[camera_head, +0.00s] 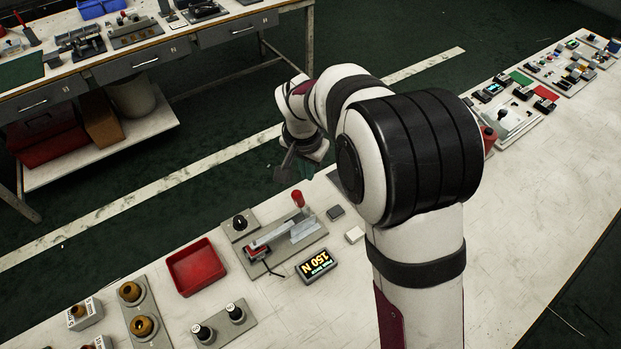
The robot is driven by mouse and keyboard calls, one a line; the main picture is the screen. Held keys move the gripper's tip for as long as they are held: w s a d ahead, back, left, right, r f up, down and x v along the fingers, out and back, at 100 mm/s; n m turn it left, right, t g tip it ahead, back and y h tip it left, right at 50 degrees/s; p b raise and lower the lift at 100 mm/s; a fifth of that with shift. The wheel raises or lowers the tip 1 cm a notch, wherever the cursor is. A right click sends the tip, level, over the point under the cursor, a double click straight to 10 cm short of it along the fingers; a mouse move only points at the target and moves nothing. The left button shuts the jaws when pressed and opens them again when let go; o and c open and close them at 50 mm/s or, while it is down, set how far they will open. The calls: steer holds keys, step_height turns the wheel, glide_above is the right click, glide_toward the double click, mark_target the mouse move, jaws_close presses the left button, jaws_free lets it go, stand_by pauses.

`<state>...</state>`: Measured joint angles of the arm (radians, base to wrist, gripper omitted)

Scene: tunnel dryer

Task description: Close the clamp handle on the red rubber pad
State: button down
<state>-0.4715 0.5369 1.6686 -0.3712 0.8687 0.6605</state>
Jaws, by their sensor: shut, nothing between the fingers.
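A toggle clamp (285,233) on a grey base plate stands on the near bench, left of my arm. Its handle (298,199) has a red grip and points upward at the plate's far right end. The clamp's metal bar runs down left to a small red and dark part (257,252), where the red rubber pad seems to be; the contact there is too small to tell. My gripper (284,175) is shut and empty, hanging beyond the bench's far edge, above and left of the handle and apart from it. Its fingertips are small and dark against the floor.
A red tray (196,267), a knob box (240,224) and a two-button plate (223,323) are nearby on the left. My arm hides some bench.

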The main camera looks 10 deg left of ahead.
steer(key=s+a+r, duration=0.2)
steer(key=s+r, duration=0.2)
steer(key=r, duration=0.4)
steer(key=shift+r, duration=0.4)
steer(key=shift+a, duration=0.1)
steer(key=s+d+r+m+g, duration=0.1)
steer(key=s+d+r+g, duration=0.1)
steer(key=s+d, duration=1.35)
steer(key=s+d+f+m+y, duration=0.1)
steer(key=s+d+f, duration=0.1)
steer(key=s, duration=0.8)
steer(key=shift+d+f+g+y, duration=0.25)
steer(key=shift+f+g+y, duration=0.15)
steer(key=shift+f, duration=0.15)
